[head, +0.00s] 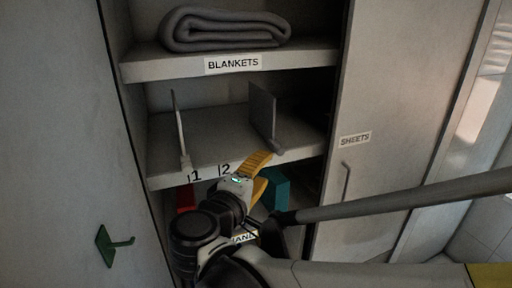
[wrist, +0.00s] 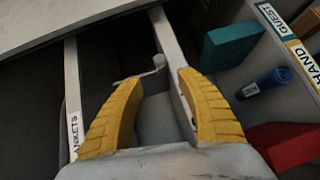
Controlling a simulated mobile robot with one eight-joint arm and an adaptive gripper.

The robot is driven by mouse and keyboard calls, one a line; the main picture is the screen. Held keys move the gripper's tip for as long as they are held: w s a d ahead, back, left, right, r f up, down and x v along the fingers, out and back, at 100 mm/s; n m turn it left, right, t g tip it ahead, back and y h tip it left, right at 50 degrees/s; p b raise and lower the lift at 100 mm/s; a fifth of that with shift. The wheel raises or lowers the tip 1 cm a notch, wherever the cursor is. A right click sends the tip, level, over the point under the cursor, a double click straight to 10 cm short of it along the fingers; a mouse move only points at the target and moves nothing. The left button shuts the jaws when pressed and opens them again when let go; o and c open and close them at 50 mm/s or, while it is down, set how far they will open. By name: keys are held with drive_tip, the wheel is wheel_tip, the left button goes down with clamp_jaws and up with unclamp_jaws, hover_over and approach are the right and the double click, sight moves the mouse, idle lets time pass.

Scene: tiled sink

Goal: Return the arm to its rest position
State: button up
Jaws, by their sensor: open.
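My gripper (head: 260,174) has two yellow fingers and is in front of the open cabinet, by the front edge of the middle shelf (head: 210,142) near the "2" label. In the wrist view, my gripper (wrist: 160,78) has its fingers spread apart. A grey divider panel shows behind and between the fingers there. I see nothing held. My arm extends from the lower part of the head view up to the cabinet, hiding part of the lower shelf.
A grey folded blanket (head: 222,29) lies on the top shelf. Two upright dividers (head: 263,112) stand on the middle shelf. Below are a teal block (head: 277,188) and a red block (head: 186,197); a blue cylinder (wrist: 264,84) shows in the wrist view. A green hook (head: 113,243) is at left.

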drive_tip(key=s+d+f+m+g+y+b, duration=0.1)
drive_tip(key=s+d+f+m+g+b, duration=0.15)
drive_tip(key=d+f+b, duration=0.5)
drive_tip(key=s+d+f+m+g+b, duration=0.1)
drive_tip(key=s+d+f+g+b, duration=0.25)
drive_tip(key=f, duration=0.75)
drive_tip(key=s+d+f+m+y+b, duration=0.1)
drive_tip(key=s+f+m+y+b, duration=0.1)
drive_tip(key=f+b, duration=0.3)
drive_tip(key=s+d+f+m+g+y+b, duration=0.1)
drive_tip(key=s+f+m+y+b, duration=0.1)
drive_tip(key=f, duration=0.6)
drive_tip(key=s+d+f+m+y+b, duration=0.2)
drive_tip(key=s+f+m+b, duration=0.2)
drive_tip(key=s+f+b, duration=0.2)
drive_tip(key=shift+f+g+b, duration=0.4)
drive_tip(key=shift+f+b, duration=0.45)
drive_tip(key=shift+b, duration=0.15)
